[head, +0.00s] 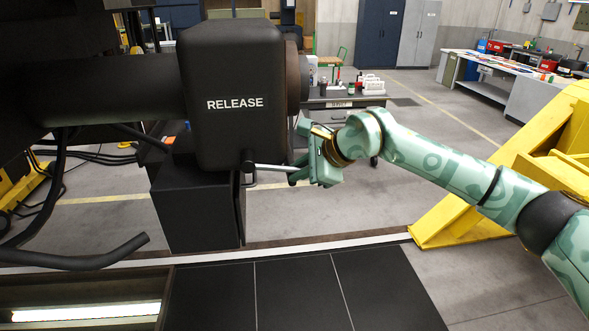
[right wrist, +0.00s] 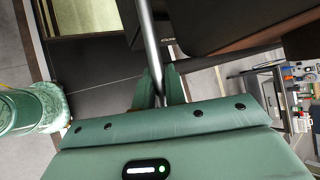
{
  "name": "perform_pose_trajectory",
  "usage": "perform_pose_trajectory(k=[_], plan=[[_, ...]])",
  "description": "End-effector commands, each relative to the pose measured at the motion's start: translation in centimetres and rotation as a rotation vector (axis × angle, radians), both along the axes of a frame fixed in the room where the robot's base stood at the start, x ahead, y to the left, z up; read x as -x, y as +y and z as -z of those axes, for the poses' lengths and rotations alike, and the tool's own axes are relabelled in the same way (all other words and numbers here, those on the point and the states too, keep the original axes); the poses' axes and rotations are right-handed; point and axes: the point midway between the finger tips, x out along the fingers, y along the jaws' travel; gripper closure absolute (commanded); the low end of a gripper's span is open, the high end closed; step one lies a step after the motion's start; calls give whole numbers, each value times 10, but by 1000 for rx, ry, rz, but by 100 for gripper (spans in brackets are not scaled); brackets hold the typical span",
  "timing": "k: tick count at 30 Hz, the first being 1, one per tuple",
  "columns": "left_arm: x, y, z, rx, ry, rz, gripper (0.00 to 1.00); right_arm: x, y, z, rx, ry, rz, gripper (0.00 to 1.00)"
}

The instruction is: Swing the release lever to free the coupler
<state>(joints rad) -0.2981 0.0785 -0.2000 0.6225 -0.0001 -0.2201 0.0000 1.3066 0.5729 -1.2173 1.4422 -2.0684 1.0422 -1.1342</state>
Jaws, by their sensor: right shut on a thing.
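The coupler (head: 230,60) is a large dark block on the railcar's end, with a white RELEASE label on its face. The release lever (head: 268,167) is a thin silver rod at the coupler's lower right, sticking out roughly level to the right. My right gripper (head: 297,174) is shut on the lever's outer end. In the right wrist view the lever (right wrist: 149,38) runs up from between the green fingers (right wrist: 160,92). The fingers hide the lever's tip. My left gripper is not in view.
A black box (head: 197,205) stands under the coupler. Dark hoses (head: 75,258) hang at the left. A yellow stand (head: 540,165) is at the right, beyond my right arm. A cart (head: 345,98) and a workbench (head: 500,80) stand farther back. The floor between is clear.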

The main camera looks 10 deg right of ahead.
Motion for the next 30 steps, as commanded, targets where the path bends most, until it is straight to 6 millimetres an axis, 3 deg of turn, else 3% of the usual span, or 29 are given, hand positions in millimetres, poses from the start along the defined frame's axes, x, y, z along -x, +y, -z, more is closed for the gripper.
perform_pose_trajectory(k=[6,23,24,26,30], plan=[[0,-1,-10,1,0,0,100,-1,-1,-12,78,-5,-1,100],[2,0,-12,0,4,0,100,-1,-1,-14,111,-5,-1,100],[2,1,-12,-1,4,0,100,-1,-1,-14,111,-6,-1,85],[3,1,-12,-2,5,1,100,-1,-1,-14,111,-6,-1,68],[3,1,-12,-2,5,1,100,0,-1,-13,110,-4,-1,66]])
